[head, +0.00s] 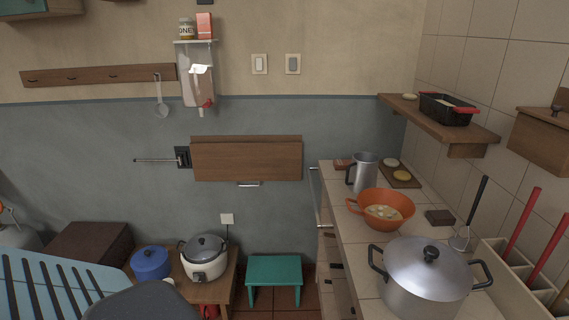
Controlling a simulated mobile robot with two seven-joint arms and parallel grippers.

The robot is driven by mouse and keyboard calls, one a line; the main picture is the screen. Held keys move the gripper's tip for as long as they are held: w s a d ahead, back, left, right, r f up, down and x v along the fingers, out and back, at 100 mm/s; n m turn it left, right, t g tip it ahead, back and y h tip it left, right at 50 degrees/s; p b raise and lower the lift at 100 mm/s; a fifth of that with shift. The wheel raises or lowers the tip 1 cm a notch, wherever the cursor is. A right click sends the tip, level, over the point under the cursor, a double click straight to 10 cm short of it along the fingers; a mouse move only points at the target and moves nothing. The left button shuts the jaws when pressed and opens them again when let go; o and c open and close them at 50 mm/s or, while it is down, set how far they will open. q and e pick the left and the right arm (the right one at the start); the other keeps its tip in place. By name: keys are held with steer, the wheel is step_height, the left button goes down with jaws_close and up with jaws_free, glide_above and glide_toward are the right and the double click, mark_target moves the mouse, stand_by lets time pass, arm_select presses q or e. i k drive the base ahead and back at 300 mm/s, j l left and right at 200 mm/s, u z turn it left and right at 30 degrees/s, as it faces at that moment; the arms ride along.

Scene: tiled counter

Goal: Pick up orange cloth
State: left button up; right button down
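I cannot make out an orange cloth in the head view. An orange bowl (373,222) with pale pieces in it stands on the tiled counter, but it is not cloth. A small orange patch (1,207) shows at the far left edge, too cut off to identify.
On the tiled counter (348,235) are a large lidded pot (425,280), a metal jug (364,172), a dark block (439,217) and a ladle (467,220). A teal stool (274,270) stands left of it. A low table holds a blue pot (151,263) and rice cooker (204,264).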

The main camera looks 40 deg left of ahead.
mark_target(339, 165)
steer(key=u, duration=0.9)
steer(key=i+j+u, duration=0.35)
steer(key=i+j, duration=1.25)
